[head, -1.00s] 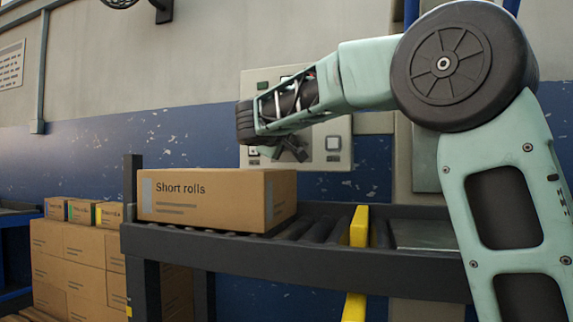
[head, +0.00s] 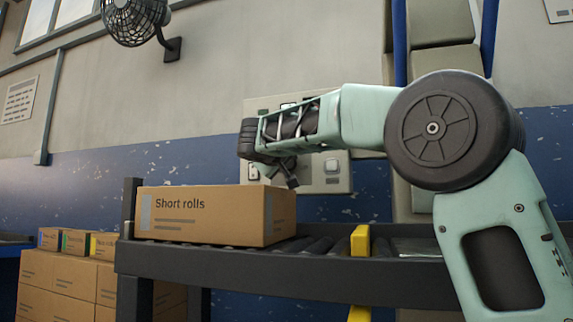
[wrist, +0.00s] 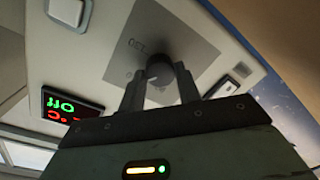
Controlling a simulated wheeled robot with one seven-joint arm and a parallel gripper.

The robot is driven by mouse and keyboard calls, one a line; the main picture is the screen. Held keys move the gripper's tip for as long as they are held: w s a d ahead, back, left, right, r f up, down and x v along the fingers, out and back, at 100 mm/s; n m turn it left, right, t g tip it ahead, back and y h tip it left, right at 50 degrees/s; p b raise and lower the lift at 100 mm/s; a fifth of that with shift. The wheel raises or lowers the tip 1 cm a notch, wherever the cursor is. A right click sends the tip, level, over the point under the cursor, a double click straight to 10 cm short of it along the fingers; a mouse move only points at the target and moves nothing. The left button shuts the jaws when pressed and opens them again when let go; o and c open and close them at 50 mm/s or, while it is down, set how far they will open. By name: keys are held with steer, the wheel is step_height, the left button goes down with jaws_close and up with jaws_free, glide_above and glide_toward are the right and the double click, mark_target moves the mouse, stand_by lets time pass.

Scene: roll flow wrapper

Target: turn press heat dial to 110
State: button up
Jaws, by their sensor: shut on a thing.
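The press heat dial (wrist: 158,70) is a dark round knob on a grey plate of the control panel (wrist: 110,62). In the wrist view it sits between the two fingers of my gripper (wrist: 160,88), which is shut on it. A display (wrist: 72,107) at the left of the wrist view shows green characters above red ones, turned and hard to read. In the head view my gripper (head: 284,172) is at the pale wall panel (head: 338,184); my arm hides the dial there.
A "Short rolls" carton (head: 215,216) stands on the roller conveyor (head: 285,278) just below my gripper. A yellow bar (head: 360,241) crosses the conveyor. A white button (wrist: 68,11) and a rocker switch (wrist: 222,86) flank the dial. Stacked cartons (head: 60,275) stand at left.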

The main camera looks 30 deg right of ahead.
steer(key=shift+f, duration=0.1)
steer(key=o, duration=1)
steer(key=p+v, duration=0.3)
steer(key=v, duration=1.3)
steer(key=shift+s+a+r, duration=0.1)
steer(key=shift+a+r, duration=0.1)
steer(key=shift+a, duration=0.05)
steer(key=shift+s+a+f+p, duration=0.1)
steer(key=shift+s+a+p, duration=0.2)
steer(key=shift+a, duration=0.05)
